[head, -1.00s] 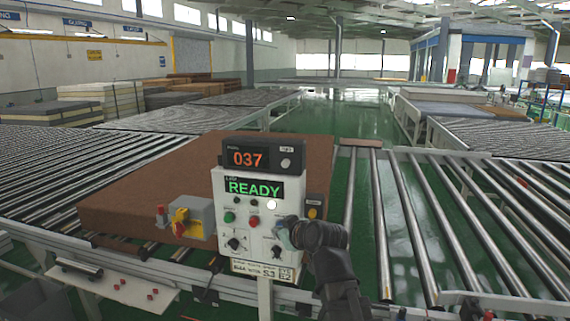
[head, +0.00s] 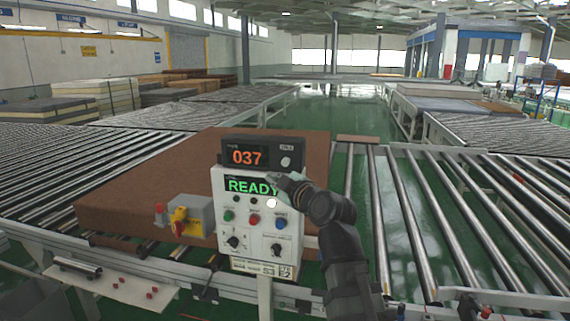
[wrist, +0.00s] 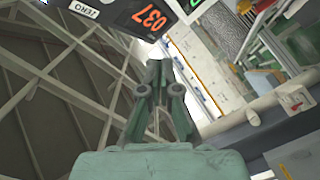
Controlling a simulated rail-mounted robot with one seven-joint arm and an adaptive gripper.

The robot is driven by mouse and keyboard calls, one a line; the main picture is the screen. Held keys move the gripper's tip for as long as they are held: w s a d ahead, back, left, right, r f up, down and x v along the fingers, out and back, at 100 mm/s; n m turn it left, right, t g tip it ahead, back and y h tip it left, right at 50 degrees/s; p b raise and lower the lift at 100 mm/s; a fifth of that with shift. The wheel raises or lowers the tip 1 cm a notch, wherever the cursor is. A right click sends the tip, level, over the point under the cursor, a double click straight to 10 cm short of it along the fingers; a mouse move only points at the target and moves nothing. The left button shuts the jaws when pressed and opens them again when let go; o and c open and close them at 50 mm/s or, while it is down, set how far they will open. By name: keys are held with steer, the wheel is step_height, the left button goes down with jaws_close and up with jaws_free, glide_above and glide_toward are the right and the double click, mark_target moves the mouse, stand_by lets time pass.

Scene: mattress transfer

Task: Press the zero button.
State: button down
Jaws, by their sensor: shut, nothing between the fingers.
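The weighing display box (head: 262,153) sits on top of the white control panel (head: 222,185) and reads 037 in orange. At its right end is a round pale button (head: 286,161) under a small label. In the wrist view the ZERO label (wrist: 85,8) and the orange 037 display (wrist: 147,20) show at the top edge. My gripper (head: 271,178) is shut and empty, just below the round button, covering the right end of the green READY screen (head: 245,187). Its closed fingertips show in the wrist view (wrist: 158,68). I see no contact with the button.
The panel also has green (head: 228,215), red (head: 254,220) and blue (head: 281,222) buttons and two black knobs below. A brown mattress (head: 145,185) lies on the rollers behind. A grey box with a yellow-red switch (head: 185,218) stands left. Bare rollers (head: 440,220) extend right.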

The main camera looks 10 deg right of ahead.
mark_target(282, 162)
steer(key=shift+w, duration=0.1)
steer(key=shift+w+d+b, duration=0.55)
steer(key=shift+w+d, duration=0.15)
steer(key=shift+w, duration=0.55)
steer(key=shift+w+d+b, duration=0.6)
steer(key=shift+w+d, duration=0.05)
steer(key=shift+w, duration=0.65)
steer(key=shift+w+d+b, duration=0.55)
steer(key=shift+w+d, duration=0.15)
steer(key=shift+w, duration=0.55)
steer(key=shift+w+d+f+b, duration=0.1)
steer(key=shift+w+b, duration=0.2)
steer(key=shift+b, duration=0.3)
steer(key=shift+w+d+b, duration=0.5)
steer(key=shift+w+b, duration=0.35)
steer(key=shift+b, duration=0.05)
steer(key=shift+s+a, duration=0.3)
steer(key=shift+s, duration=0.25)
steer(key=shift+s+a, duration=0.3)
steer(key=shift+s, duration=0.25)
